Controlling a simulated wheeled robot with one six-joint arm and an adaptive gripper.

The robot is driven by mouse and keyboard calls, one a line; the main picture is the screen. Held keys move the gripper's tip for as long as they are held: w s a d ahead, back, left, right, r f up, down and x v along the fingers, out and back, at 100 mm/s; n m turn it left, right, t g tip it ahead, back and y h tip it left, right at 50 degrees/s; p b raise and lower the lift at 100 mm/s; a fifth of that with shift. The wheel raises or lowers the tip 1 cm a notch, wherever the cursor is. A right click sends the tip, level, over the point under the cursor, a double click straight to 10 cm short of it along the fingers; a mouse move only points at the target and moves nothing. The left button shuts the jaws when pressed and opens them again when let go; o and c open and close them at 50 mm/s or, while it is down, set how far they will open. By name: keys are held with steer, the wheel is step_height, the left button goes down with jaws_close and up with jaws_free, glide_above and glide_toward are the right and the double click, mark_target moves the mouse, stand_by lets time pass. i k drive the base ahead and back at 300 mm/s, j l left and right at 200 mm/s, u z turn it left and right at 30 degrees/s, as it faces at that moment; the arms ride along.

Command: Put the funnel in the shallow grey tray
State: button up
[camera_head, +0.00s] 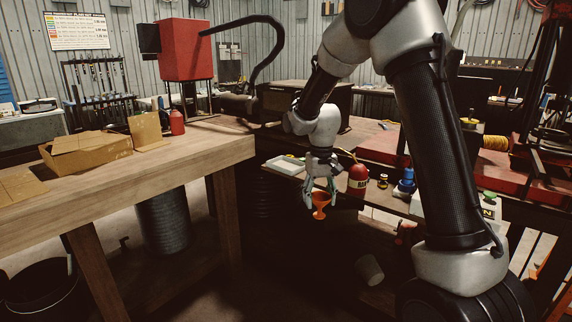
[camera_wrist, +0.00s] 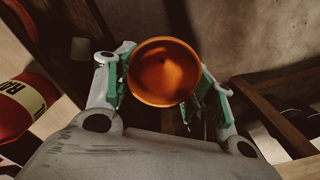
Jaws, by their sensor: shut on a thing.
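The orange funnel (camera_head: 320,199) is in my gripper (camera_head: 320,188), which is shut on it. It hangs in front of the bench edge, over a dark gap. In the wrist view the funnel (camera_wrist: 163,72) shows its round mouth towards the camera, between the green-padded fingers of my gripper (camera_wrist: 162,82). A shallow pale grey tray (camera_head: 285,164) lies on the bench to the left of and behind my gripper. The tray is apart from the funnel. My arm and gripper may hide part of the bench behind them.
A red bottle (camera_head: 358,181) stands on the bench just right of my gripper, and it also shows at the left of the wrist view (camera_wrist: 22,105). A blue object (camera_head: 405,183) stands farther right. A wooden table (camera_head: 190,150) is at left. A pale cup-like object (camera_head: 369,269) lies below.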

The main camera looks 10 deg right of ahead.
mark_target(287, 167)
steer(key=i+j+z, duration=0.25)
steer(key=i+j, duration=0.15)
steer(key=i+j+z, duration=0.25)
steer(key=j, duration=0.35)
steer(key=i, duration=0.1)
